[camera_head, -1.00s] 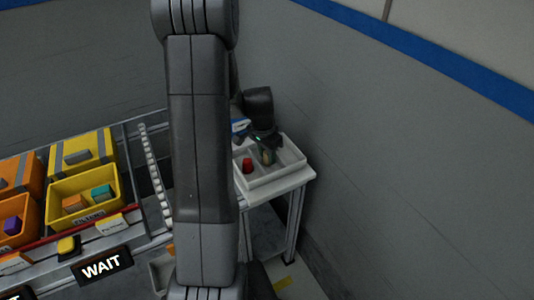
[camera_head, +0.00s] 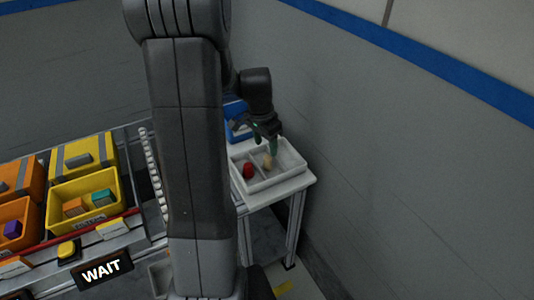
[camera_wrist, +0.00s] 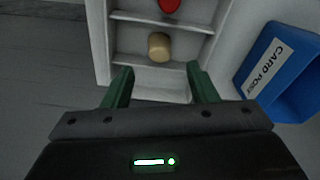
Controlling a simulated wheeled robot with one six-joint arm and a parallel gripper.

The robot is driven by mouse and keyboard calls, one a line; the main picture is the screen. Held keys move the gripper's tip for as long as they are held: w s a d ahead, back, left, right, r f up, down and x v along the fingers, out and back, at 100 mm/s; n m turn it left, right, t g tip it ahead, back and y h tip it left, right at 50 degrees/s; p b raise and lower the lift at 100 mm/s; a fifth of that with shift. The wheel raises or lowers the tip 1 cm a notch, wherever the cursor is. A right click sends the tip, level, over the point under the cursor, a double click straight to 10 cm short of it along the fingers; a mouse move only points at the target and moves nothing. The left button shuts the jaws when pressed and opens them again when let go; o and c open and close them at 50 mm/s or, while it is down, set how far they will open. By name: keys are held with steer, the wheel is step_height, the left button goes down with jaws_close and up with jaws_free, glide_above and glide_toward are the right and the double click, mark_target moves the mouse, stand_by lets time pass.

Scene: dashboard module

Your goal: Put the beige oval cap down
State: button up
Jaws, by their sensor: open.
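The beige oval cap (camera_wrist: 159,46) lies in the middle compartment of the white tray (camera_wrist: 102,45), between two dividers in the wrist view. It also shows in the head view (camera_head: 267,161). My gripper (camera_wrist: 161,86) is open and empty, its two green fingers apart from the cap and short of it in the wrist view. In the head view my gripper (camera_head: 271,147) is just above the cap. A red cap (camera_wrist: 169,4) lies in the neighbouring compartment and also shows in the head view (camera_head: 248,171).
The tray stands on a small white table (camera_head: 300,180) by the grey wall. A blue card box (camera_wrist: 282,75) stands beside the tray. Yellow bins (camera_head: 88,198) with coloured blocks are on the rack at left. The tray's near compartment (camera_wrist: 150,80) looks empty.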

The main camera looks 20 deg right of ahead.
steer(key=r, duration=0.5)
steer(key=shift+s+a, duration=0.1)
steer(key=shift+a, duration=0.15)
